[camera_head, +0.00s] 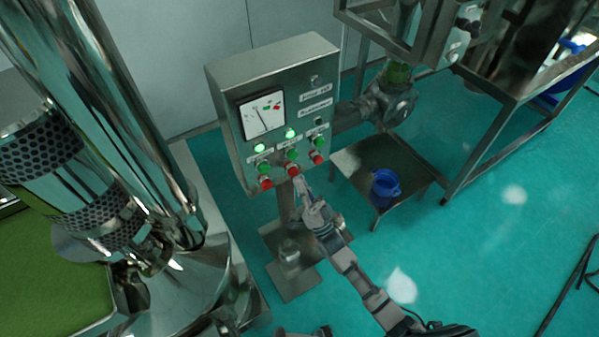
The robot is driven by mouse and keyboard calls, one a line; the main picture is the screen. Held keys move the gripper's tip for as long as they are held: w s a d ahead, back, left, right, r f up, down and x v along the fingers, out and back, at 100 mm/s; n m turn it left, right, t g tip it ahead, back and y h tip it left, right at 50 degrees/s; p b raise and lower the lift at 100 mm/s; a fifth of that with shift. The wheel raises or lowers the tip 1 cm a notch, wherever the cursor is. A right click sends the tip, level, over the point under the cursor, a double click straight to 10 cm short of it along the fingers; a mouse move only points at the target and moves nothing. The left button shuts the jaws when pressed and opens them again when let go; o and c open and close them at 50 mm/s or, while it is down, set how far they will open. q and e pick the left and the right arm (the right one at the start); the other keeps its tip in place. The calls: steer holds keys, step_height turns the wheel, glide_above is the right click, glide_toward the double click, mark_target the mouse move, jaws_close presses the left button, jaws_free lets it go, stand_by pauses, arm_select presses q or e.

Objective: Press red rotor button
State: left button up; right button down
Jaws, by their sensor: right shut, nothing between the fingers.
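The steel control box (265,115) stands on a post in the middle of the view. Its sloping face has three red buttons in a row: left (265,183), middle (293,170) and right (317,158). A green button sits above each. The small labels are too blurred to tell which is the rotor button. My right gripper (301,184) is shut and empty, its tip just below the middle red button. I cannot tell whether it touches. A dark part at the bottom edge (302,332) may be my left gripper; its fingers are not clear.
A dial gauge (262,113) and lit green lamps (291,134) are on the box. A shiny steel column (95,110) rises at left beside a green surface (50,275). A blue bucket (385,187) stands on a low metal table (352,165). Open green floor lies at right.

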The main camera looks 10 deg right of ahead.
steer(key=shift+s+p, duration=1)
steer(key=shift+s, duration=1.35)
arm_select(q)
steer(key=a+f+b, duration=0.2)
steer(key=b, duration=0.1)
steer(key=shift+b, duration=0.35)
arm_select(e)
steer(key=d+n+g+y, duration=0.1)
steer(key=d+n+g, duration=0.3)
steer(key=n, duration=0.7)
steer(key=s+d+n+g+y, duration=0.1)
steer(key=d+n+g+y, duration=0.1)
steer(key=n+g, duration=0.5)
steer(key=d+n+g+y, duration=0.2)
steer(key=d+n+g, duration=0.3)
steer(key=n, duration=1)
steer(key=shift+s+d+f+n, duration=0.3)
steer(key=shift+d+f+n, duration=0.05)
steer(key=shift+f+n, duration=0.05)
